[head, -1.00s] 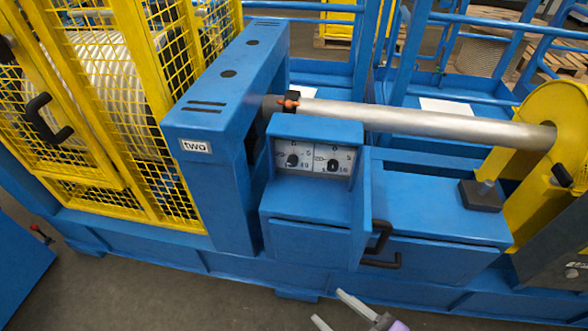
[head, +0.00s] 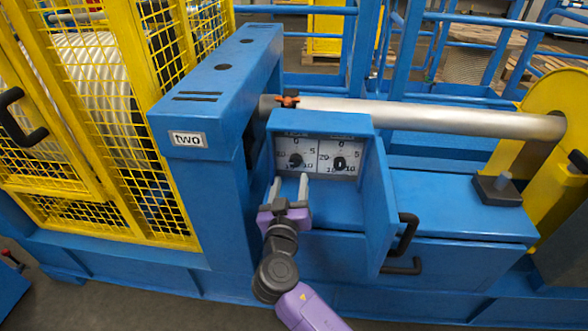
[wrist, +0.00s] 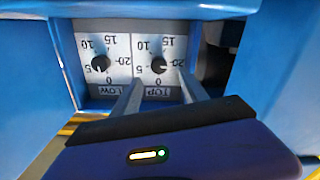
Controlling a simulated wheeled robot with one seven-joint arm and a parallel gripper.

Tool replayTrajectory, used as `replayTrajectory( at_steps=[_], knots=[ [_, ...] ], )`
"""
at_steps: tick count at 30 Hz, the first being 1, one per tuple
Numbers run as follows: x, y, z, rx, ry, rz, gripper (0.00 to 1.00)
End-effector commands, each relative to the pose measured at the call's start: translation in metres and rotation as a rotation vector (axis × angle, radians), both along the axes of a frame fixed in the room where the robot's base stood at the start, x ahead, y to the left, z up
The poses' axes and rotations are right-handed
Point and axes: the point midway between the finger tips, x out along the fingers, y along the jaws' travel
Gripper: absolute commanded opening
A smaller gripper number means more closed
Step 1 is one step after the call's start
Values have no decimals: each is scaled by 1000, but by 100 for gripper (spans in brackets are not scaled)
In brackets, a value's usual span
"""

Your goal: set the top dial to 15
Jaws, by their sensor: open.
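The top dial (head: 296,160) is a small black knob on a white scale panel inside the blue box, the left of two in the head view. In the upside-down wrist view the top dial (wrist: 158,65) is the right one, above the label TOP. Its exact reading is too small to tell. My gripper (head: 289,178) is open and empty, its two fingers pointing at the top dial. In the wrist view the fingers (wrist: 160,78) reach up to either side of the dial, seemingly short of it.
The low dial (head: 340,162) sits right beside the top dial in the head view. The box's side door (head: 379,205) stands open on the right, with black handles below. A steel shaft (head: 420,115) runs behind.

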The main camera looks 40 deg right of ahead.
Motion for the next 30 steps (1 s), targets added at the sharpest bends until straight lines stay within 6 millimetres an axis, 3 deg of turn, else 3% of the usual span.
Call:
replayTrajectory(
  at_steps=[18,29,30],
  knots=[
    [45,-59,3,-2,-8,-11,52],
    [49,-63,2,-2,-7,-9,52],
    [49,-63,2,-2,-7,-9,44]
  ],
)
